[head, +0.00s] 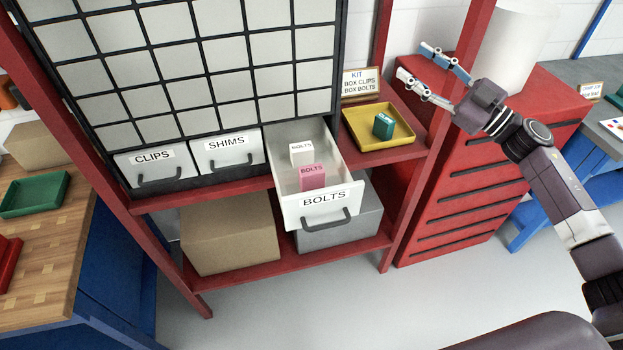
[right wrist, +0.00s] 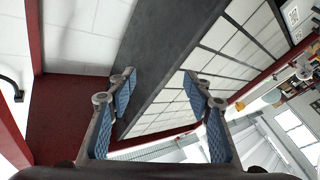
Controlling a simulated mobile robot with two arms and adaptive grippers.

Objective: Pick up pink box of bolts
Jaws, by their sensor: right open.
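The pink box of bolts (head: 312,177) stands upright in the pulled-out drawer labelled BOLTS (head: 325,205). A white box labelled BOLTS (head: 301,154) stands just behind it in the same drawer. My right gripper (head: 421,66) is open and empty, up and to the right of the drawer, above the yellow tray and near the red cabinet. In the right wrist view its two blue-padded fingers (right wrist: 172,85) are apart with nothing between them. My left gripper is in neither view.
A yellow tray (head: 352,128) holding a teal box (head: 383,125) sits right of the drawer, below a kit sign (head: 361,83). The CLIPS (head: 157,166) and SHIMS (head: 227,151) drawers are shut. Red rack posts and a red drawer cabinet (head: 460,190) stand close by.

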